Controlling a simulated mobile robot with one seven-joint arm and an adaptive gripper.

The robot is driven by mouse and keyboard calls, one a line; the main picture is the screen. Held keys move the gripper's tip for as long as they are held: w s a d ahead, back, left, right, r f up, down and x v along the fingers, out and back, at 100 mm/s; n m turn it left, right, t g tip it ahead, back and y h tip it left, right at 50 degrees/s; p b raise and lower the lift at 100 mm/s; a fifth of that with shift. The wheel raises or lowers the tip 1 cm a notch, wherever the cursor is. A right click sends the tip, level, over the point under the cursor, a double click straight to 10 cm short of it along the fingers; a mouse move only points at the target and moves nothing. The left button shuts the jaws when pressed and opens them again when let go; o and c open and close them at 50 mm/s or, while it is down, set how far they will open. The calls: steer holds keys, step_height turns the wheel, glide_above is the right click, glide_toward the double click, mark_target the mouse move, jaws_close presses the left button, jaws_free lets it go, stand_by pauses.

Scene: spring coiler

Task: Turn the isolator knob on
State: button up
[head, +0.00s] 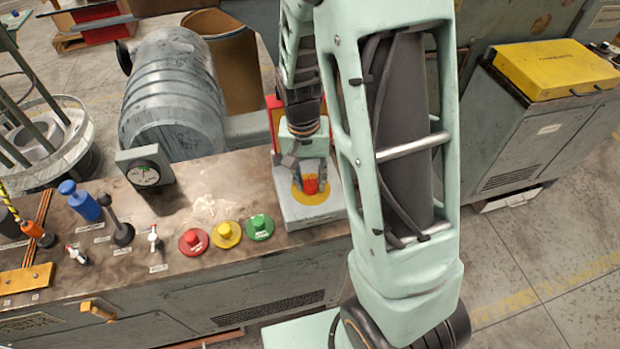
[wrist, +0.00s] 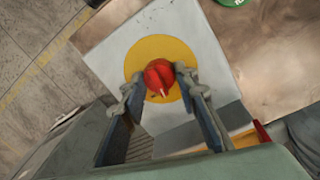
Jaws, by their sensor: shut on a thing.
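The isolator knob (head: 311,185) is red and sits on a yellow disc (head: 298,196) on top of a pale grey box (head: 297,216) at the right end of the bench. In the wrist view the red knob (wrist: 158,76) carries a pale pointer mark that points toward the bottom of the picture. My gripper (head: 311,184) reaches down over the box. In the wrist view its two fingers (wrist: 157,82) stand on either side of the knob and close on it. The knob's far side is partly hidden in the head view.
Red (head: 194,241), yellow (head: 226,234) and green (head: 260,227) buttons stand left of the box. Further left are a dial gauge (head: 146,172), small levers and a blue-handled piece (head: 82,203). A grey drum (head: 173,92) stands behind the bench. A yellow case (head: 555,68) lies on a cabinet at right.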

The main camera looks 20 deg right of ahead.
steer(key=m+p, duration=0.1)
steer(key=m, duration=0.3)
steer(key=shift+m, duration=0.3)
steer(key=shift+m+p, duration=0.35)
steer(key=shift+m, duration=1.05)
steer(key=o, duration=1.2)
steer(key=shift+c, duration=0.2)
